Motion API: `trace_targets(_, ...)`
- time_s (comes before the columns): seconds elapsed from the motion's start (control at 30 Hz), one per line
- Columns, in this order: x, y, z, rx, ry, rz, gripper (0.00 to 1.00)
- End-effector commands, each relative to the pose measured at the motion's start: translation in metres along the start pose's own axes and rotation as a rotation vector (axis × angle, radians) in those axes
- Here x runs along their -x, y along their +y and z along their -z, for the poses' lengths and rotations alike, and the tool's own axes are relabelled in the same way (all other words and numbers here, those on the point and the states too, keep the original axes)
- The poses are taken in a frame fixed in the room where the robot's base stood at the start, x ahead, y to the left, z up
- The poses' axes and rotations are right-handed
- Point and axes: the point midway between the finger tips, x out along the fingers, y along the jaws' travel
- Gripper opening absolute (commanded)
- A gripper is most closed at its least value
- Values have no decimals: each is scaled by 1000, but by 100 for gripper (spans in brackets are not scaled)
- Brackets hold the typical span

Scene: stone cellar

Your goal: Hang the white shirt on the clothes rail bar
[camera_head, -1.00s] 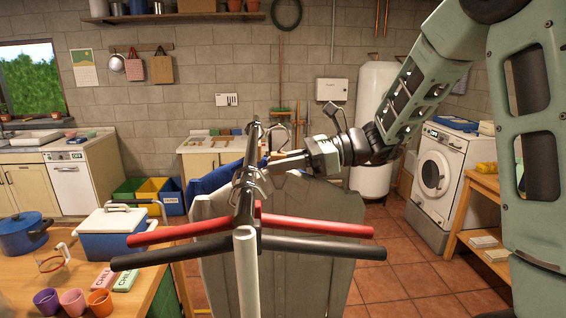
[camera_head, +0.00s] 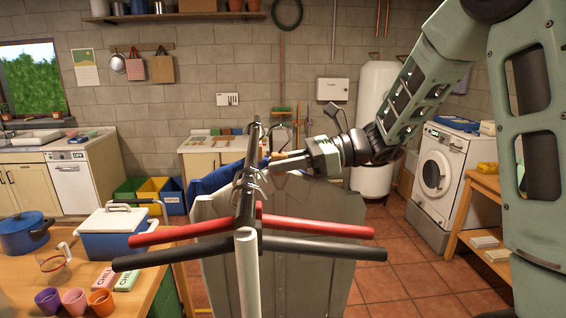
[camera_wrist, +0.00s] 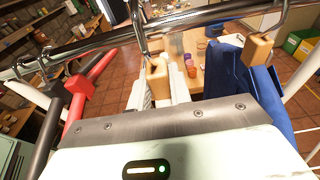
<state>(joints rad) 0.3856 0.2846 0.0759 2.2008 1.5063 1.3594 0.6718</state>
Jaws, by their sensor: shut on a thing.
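The white shirt (camera_head: 290,225) hangs grey in shade behind the near end of the clothes rail in the head view. My gripper (camera_head: 276,163) is shut on the wooden neck of its hanger (camera_wrist: 157,78), close beside the rail bar (camera_head: 250,160). In the wrist view, the shiny bar (camera_wrist: 200,18) crosses the top. The hanger's metal hook (camera_wrist: 139,25) rises to the bar and overlaps it; I cannot tell whether it rests on it. Part of the shirt is hidden by the rail and my gripper.
A blue garment (camera_wrist: 238,85) hangs on the bar beside my gripper, on a wooden hanger. The rail's red arms (camera_head: 315,226) and black arms (camera_head: 325,247) spread across the front. A wooden table (camera_head: 25,280) with a cooler (camera_head: 112,240) and cups stands left.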

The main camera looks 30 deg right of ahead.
Motion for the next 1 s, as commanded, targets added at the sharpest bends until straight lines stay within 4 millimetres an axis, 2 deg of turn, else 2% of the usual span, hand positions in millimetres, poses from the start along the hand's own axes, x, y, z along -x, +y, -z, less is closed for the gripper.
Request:
trace_targets(0.37,-1,0,-1,1,-1,0,0)
trace_targets(1.0,-18,0,-4,1,-1,-1,0)
